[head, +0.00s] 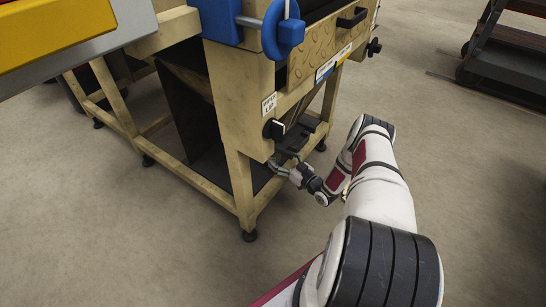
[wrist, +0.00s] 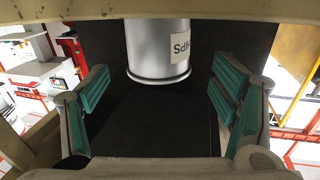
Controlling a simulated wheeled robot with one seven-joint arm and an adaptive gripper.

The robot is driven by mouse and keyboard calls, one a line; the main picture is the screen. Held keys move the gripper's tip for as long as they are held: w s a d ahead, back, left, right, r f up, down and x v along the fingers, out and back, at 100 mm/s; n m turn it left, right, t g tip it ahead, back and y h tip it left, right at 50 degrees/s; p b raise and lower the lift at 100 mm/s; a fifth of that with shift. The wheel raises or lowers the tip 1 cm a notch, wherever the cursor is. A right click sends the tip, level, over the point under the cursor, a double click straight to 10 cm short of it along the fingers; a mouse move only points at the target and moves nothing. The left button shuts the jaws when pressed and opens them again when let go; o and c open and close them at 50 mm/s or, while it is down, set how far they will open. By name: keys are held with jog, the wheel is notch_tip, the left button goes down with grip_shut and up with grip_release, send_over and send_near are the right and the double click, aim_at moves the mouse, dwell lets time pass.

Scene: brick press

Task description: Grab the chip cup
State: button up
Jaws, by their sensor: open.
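The chip cup (wrist: 158,45) is a silver-grey cylinder with a white label, whose lettering appears upside down. It shows at the top centre of the wrist view, its upper part cut off by a pale beam. My gripper (wrist: 160,88) is open, with teal-padded fingers at left and right. The cup lies beyond and between the fingers, with clear gaps on both sides; nothing is held. In the head view my gripper (head: 287,161) is at the opening in the side of the yellowish press frame (head: 235,165). I cannot make out the cup there.
A dark shelf surface (wrist: 155,120) lies around the cup in the wrist view. The press has a dark handle (head: 273,129) and a blue wheel (head: 284,30) above my gripper. The frame's posts and beams are close. Open floor (head: 460,200) lies to the right.

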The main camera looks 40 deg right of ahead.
jog(key=shift+w+a+b, duration=0.1)
jog(key=shift+w+b, duration=0.6)
jog(key=shift+w, duration=1.2)
jog(key=shift+r, duration=0.1)
jog(key=c, duration=1.7)
jog(key=shift+r, duration=0.2)
jog(key=shift+r+p, duration=1.2)
jog(key=shift+r, duration=0.45)
jog(key=shift+s+a+r+p, duration=0.2)
jog(key=shift+s+a+p, duration=0.85)
jog(key=shift+s, duration=1.3)
jog(key=shift+s+a+r+p, duration=0.25)
jog(key=shift+s+a+p, duration=0.8)
jog(key=shift+s, duration=1.35)
jog(key=shift+s+a+r+p, duration=0.2)
jog(key=shift+s+a+p, duration=0.85)
jog(key=shift+s, duration=1.3)
jog(key=shift+s+a, duration=0.1)
jog(key=shift+a, duration=0.2)
